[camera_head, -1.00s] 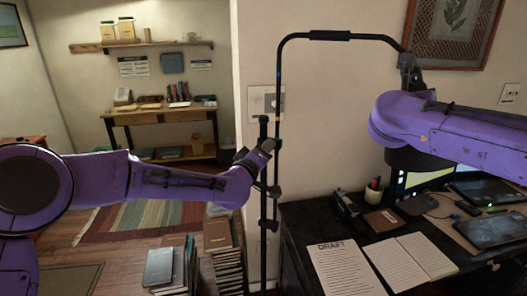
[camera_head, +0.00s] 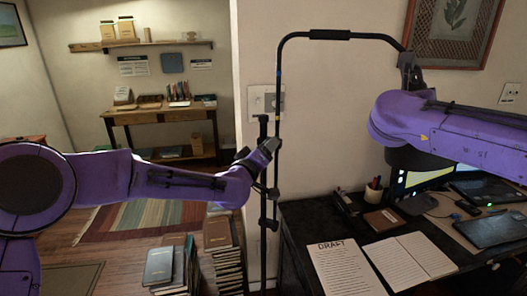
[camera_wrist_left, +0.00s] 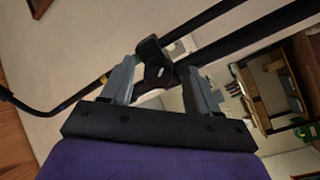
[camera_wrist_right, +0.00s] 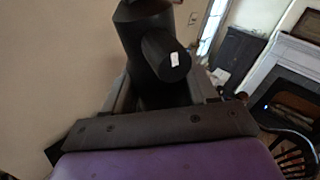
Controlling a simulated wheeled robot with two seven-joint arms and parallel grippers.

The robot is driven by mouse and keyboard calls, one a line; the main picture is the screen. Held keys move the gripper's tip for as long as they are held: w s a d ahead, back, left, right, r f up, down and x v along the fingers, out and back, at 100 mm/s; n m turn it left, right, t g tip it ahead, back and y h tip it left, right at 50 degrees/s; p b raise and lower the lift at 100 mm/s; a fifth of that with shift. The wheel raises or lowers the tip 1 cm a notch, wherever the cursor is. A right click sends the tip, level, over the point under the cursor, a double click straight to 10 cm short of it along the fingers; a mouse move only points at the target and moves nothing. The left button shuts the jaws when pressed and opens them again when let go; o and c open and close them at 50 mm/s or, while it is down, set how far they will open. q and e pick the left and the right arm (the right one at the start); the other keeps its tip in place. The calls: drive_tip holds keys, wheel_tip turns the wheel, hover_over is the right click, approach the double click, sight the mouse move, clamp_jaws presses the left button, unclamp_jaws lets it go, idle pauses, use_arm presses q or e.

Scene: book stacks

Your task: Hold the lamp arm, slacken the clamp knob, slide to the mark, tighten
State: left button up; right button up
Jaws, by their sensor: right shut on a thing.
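The black lamp arm (camera_head: 279,110) rises beside the stand pole (camera_head: 263,255) and bends right to the lamp head joint (camera_head: 407,64). The lamp shade (camera_head: 408,158) is partly behind my right arm. My left gripper (camera_head: 274,146) is at the pole. In the left wrist view its open fingers (camera_wrist_left: 158,82) stand either side of the dark clamp knob (camera_wrist_left: 154,62), with gaps showing. The lamp arm has blue and yellow bands (camera_wrist_left: 64,104) there. In the right wrist view my right gripper (camera_wrist_right: 165,98) is shut on a black lamp part (camera_wrist_right: 146,68) below a stubby cylinder.
The dark desk (camera_head: 292,232) at the right carries a DRAFT sheet (camera_head: 345,270), an open notebook (camera_head: 410,260), a pen cup (camera_head: 374,192) and a monitor (camera_head: 428,180). Book stacks (camera_head: 222,250) stand on the floor left of the pole. A wall lies close behind the lamp.

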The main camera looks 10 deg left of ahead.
drive_tip(key=shift+r, duration=0.1)
drive_tip(key=o, duration=1.2)
use_arm(q)
drive_tip(key=v, duration=1.2)
use_arm(e)
drive_tip(key=shift+o, duration=0.2)
drive_tip(key=shift+s, duration=0.1)
